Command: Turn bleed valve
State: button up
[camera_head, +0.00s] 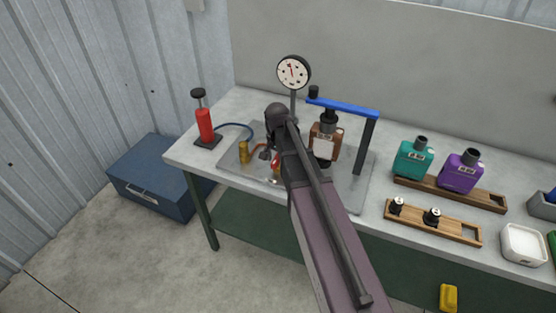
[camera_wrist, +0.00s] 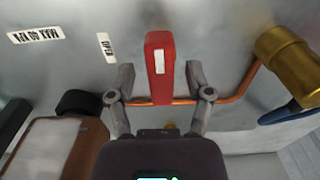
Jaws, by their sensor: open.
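The bleed valve shows as a red lever handle (camera_wrist: 158,62) with a small white mark on a copper pipe (camera_wrist: 236,97) in the wrist view. My gripper (camera_wrist: 159,72) is open, with one finger on each side of the red handle. I cannot tell whether either finger touches it. In the head view my arm covers most of the valve; a bit of red (camera_head: 276,162) shows beside it. My gripper is hidden by my arm there. A brass cylinder (camera_wrist: 287,62) stands at the right of the wrist view and also shows in the head view (camera_head: 244,152).
A brown bottle (camera_head: 325,142) under a blue-topped frame (camera_head: 343,107) stands close to my arm on the metal tray (camera_head: 349,190). A dial gauge (camera_head: 293,72) rises behind. A red hand pump (camera_head: 205,125) is at left. Teal and purple bottles (camera_head: 413,158) stand at right.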

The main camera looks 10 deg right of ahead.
grip_shut()
jog(key=shift+d, duration=0.1)
jog(key=shift+n, duration=0.3)
jog(key=n, duration=0.4)
jog(key=shift+s, duration=0.1)
jog(key=n, duration=0.4)
jog(key=shift+n, duration=0.3)
jog(key=n, duration=0.4)
jog(key=shift+n, duration=0.3)
jog(key=n, duration=0.4)
